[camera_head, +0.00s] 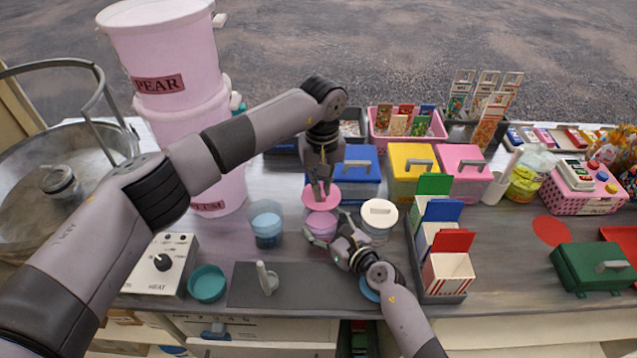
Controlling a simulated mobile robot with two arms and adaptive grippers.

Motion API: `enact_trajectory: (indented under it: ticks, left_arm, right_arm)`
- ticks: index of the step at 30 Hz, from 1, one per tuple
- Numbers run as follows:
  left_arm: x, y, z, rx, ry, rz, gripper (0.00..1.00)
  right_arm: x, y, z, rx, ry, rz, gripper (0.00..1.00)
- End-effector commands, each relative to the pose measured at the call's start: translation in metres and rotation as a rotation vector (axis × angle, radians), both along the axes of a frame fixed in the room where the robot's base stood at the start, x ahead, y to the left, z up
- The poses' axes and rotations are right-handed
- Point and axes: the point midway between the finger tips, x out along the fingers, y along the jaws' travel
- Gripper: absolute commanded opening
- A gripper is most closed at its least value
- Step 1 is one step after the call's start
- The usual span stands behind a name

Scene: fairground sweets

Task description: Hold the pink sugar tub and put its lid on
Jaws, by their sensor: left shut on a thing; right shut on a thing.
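The pink sugar tub (319,229) is a small clear tub with pink contents, upright near the middle of the counter. My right gripper (327,237) is shut on its lower side from the front right and partly covers it. The round pink lid (322,200) is flat and lies over the tub's top in this view. My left gripper (321,190) points down from above and is shut on the lid. I cannot tell whether the lid touches the tub's rim or hangs just above it.
A blue lid (368,289) lies partly under my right arm. A dark mat (310,288) lies in front. Blue (361,160) and yellow (413,168) boxes stand behind.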

Motion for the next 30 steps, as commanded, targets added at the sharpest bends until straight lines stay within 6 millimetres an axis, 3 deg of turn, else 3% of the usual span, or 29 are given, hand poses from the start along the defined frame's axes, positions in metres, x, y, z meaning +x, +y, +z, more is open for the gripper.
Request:
enact_trajectory:
  ticks: [15, 30]
  left_arm:
    - [-0.001, 0.000, -0.043, -0.001, 0.002, -0.001, 0.00]
    - [-0.001, 0.000, -0.050, 0.000, 0.001, -0.001, 0.00]
  right_arm:
    - [0.000, 0.000, 0.000, -0.002, -0.001, 0.000, 0.46]
    - [0.000, 0.000, 0.000, -0.002, 0.000, 0.000, 0.46]
